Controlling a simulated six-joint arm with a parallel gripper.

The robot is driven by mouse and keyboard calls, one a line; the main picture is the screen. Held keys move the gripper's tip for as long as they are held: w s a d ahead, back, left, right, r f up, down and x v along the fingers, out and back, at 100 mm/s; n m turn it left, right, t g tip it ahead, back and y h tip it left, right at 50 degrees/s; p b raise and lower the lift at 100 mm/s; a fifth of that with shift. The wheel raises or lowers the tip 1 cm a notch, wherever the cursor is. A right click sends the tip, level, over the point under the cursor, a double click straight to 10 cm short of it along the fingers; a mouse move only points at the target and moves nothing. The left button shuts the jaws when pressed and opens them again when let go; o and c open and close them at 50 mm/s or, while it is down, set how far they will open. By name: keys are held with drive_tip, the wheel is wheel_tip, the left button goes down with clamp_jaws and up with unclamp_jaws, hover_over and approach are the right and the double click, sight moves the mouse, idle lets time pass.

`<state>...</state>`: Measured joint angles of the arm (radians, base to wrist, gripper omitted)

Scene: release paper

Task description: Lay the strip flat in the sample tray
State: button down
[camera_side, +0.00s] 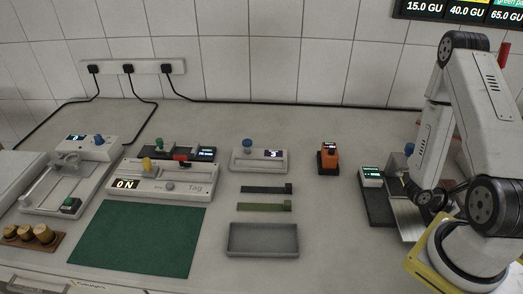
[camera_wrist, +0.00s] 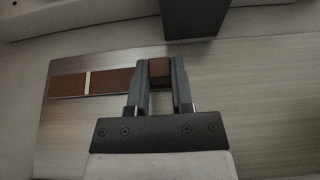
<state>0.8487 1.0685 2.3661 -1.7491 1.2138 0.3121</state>
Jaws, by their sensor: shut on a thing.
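My gripper (camera_wrist: 160,72) is shut on the brown tab of a strip in the wrist view. The strip (camera_wrist: 108,83), brown with a white cross line, extends left from the fingers over a brushed metal plate (camera_wrist: 255,95). I cannot tell whether the strip touches the plate. In the side view, my arm reaches to the device at the right; the fingers and the strip are hard to make out there. The grey sample tray (camera_side: 262,252) is empty at front centre, well left of my arm.
A dark strip (camera_side: 262,189) and a green strip (camera_side: 260,207) lie behind the tray. A green mat (camera_side: 138,238) lies left. Behind are a white device with a blue knob (camera_side: 258,160) and an orange device (camera_side: 328,158). Bench between tray and arm is clear.

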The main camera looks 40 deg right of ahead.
wheel_tip(320, 180, up, 10)
drive_tip(key=shift+f, duration=0.15)
idle(0.7)
idle(0.6)
drive_tip(key=w+r+n+t+h, duration=0.2)
drive_tip(key=w+r+n+t, duration=0.15)
drive_tip(key=w, duration=0.35)
drive_tip(key=w+r+n+t+h, duration=0.25)
drive_tip(key=w+r, duration=0.25)
drive_tip(key=w, duration=0.3)
drive_tip(key=w+a+r+n+t+y, duration=0.1)
drive_tip(key=w+a+n+t, duration=0.35)
drive_tip(key=w, duration=0.25)
drive_tip(key=w+a+n+t+y, duration=0.1)
drive_tip(key=w+a+n+t, duration=0.2)
drive_tip(key=w+t, duration=0.3)
drive_tip(key=w+a+r+n+t+y, duration=0.3)
drive_tip(key=w+a, duration=0.4)
drive_tip(key=a, duration=0.3)
drive_tip(key=w+a+r+n+t+y, duration=0.3)
drive_tip(key=w+a+n+y, duration=0.2)
drive_tip(key=a, duration=0.5)
drive_tip(key=shift+w+a+r+n, duration=0.25)
drive_tip(key=shift+w+a+n, duration=0.1)
drive_tip(key=shift+w+n, duration=0.8)
